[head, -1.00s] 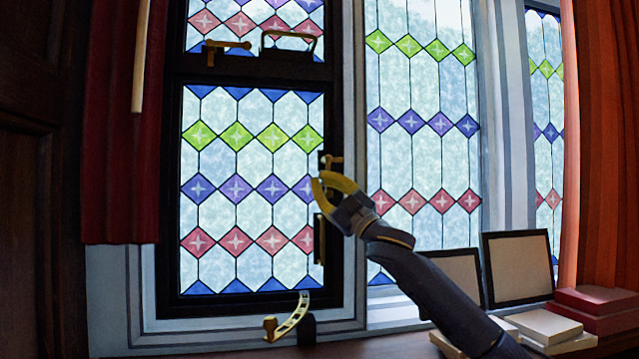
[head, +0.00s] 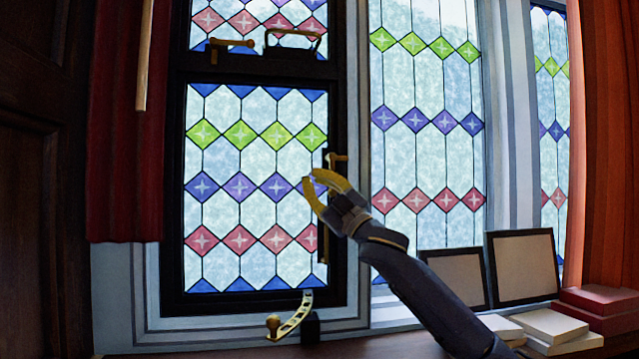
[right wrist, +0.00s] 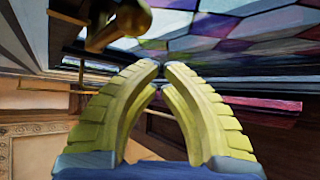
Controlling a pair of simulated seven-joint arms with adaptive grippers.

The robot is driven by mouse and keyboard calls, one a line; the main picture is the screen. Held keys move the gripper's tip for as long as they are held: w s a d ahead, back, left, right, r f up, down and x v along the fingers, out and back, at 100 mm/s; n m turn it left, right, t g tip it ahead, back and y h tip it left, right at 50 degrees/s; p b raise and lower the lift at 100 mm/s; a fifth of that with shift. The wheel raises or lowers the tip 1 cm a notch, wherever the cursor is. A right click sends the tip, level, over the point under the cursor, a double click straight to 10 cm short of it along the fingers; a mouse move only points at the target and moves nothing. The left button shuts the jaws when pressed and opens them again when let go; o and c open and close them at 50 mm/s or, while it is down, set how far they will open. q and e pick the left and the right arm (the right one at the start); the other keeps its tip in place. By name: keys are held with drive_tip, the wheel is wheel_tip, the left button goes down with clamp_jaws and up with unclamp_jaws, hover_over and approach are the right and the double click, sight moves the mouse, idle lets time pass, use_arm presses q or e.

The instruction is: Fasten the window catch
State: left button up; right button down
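The brass catch (head: 337,159) sits on the right side of the dark window frame (head: 337,110), with its short handle pointing right. My right gripper (head: 309,180) has yellow fingers and is just below and left of the catch, in front of the glass, apart from the catch handle. In the right wrist view the fingertips (right wrist: 161,66) meet or nearly meet with nothing seen between them. A rounded brass part, seemingly the catch handle (right wrist: 125,22), shows above left of the fingers there. My left gripper is not in view.
Another brass handle (head: 231,45) and a brass pull (head: 293,38) are higher on the window. A curved brass stay (head: 292,318) is at the sill. Picture frames (head: 523,266) and books (head: 598,312) stand at right. A red curtain (head: 124,130) hangs at left.

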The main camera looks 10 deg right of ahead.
drive_tip(key=s+d, duration=0.5)
drive_tip(key=d, duration=0.2)
drive_tip(key=shift+s, duration=0.35)
